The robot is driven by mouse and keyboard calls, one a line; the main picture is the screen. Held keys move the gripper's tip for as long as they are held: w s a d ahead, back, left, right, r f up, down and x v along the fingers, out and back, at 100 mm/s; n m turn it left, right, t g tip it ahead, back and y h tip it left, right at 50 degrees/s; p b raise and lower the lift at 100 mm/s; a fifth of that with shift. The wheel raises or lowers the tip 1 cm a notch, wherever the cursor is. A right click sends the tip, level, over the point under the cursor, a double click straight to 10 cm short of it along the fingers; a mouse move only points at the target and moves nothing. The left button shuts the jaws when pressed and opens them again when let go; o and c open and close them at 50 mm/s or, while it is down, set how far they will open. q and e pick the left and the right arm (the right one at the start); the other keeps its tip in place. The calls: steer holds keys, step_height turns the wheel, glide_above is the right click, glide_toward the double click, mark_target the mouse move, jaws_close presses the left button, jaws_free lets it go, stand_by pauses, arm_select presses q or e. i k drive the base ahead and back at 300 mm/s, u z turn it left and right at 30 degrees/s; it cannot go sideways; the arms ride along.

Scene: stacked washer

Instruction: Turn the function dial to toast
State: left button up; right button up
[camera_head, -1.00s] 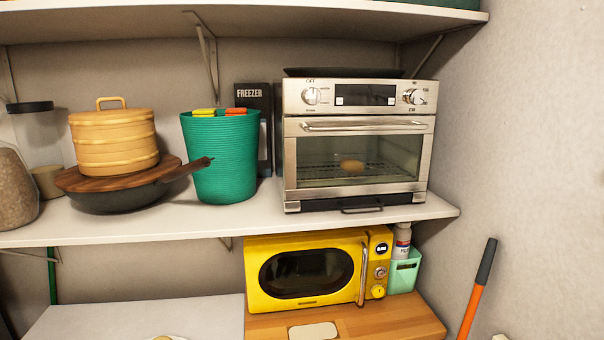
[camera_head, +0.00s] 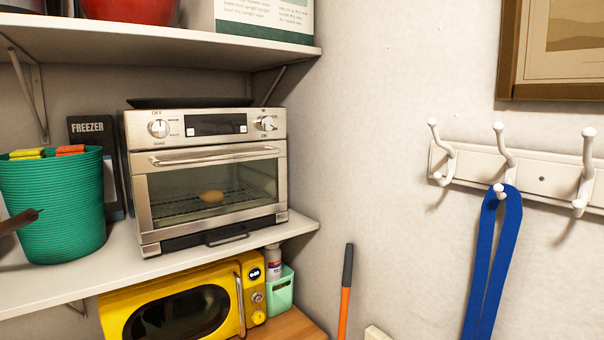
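The silver toaster oven (camera_head: 210,175) stands on the middle shelf, its door shut. A light brown item, perhaps bread, (camera_head: 212,196) lies on the rack behind the glass. The left dial (camera_head: 159,128) has OFF printed above it and other words around it too small to read. The right dial (camera_head: 267,124) has small markings around it. A dark display (camera_head: 215,124) sits between the dials. I cannot read which dial is the function dial.
A green basket (camera_head: 55,205) and a black FREEZER box (camera_head: 92,140) stand left of the oven. A yellow microwave (camera_head: 180,305) is below. An orange-handled tool (camera_head: 344,300) leans by the wall. White hooks (camera_head: 505,160) hold a blue strap (camera_head: 487,270) at the right.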

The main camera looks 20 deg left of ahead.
mark_target(160, 128)
steer(key=z, duration=0.7)
steer(key=k, duration=1)
steer(key=u, duration=1.45)
steer(key=i, duration=0.5)
steer(key=z, duration=0.05)
steer(key=k, duration=0.5)
steer(key=z, duration=1.35)
steer(key=i, duration=0.9)
steer(key=u, duration=2.05)
